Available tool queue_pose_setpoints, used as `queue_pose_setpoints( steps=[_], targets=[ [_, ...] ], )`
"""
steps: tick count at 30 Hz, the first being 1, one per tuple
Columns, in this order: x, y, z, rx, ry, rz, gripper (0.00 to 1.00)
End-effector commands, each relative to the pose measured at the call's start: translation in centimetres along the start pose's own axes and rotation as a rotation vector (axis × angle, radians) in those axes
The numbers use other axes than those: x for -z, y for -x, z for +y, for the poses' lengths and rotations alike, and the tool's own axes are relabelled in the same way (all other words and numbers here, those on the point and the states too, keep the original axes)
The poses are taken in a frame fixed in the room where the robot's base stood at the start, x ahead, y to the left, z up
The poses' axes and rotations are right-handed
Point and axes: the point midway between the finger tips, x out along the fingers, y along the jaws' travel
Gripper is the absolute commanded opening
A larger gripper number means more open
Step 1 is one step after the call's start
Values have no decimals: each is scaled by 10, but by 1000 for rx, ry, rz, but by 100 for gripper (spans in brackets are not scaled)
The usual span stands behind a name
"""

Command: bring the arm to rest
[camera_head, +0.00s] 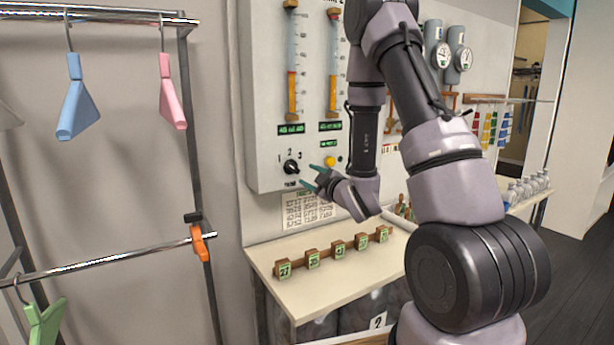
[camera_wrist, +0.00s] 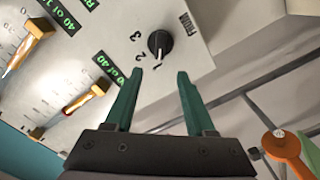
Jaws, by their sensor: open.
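My gripper (camera_head: 315,176) is in front of the lower part of the grey-white gauge panel (camera_head: 262,100), just below and right of a black rotary knob (camera_head: 291,167). Its green fingers are apart with nothing between them. In the wrist view my gripper (camera_wrist: 158,75) also shows open and empty, with the black knob (camera_wrist: 160,42) beyond the fingertips and apart from them. The knob is marked 1, 2 and 3. My arm reaches in from the right, bent, and hides part of the panel.
A shelf (camera_head: 325,285) with several numbered wooden blocks (camera_head: 312,259) lies below my gripper. A yellow button (camera_head: 330,161) is near the gripper.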

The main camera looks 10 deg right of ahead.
Motion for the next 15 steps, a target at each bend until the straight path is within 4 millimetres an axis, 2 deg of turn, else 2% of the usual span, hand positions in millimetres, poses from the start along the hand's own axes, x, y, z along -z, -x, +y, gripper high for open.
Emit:
queue_pose_setpoints(
  steps=[8,11,15],
  targets=[
    [0,-1,5,-4,-14,-13,55],
    [2,-2,24,-17,-68,-62,55],
    [6,2,65,-41,-220,-187,55]
  ],
)
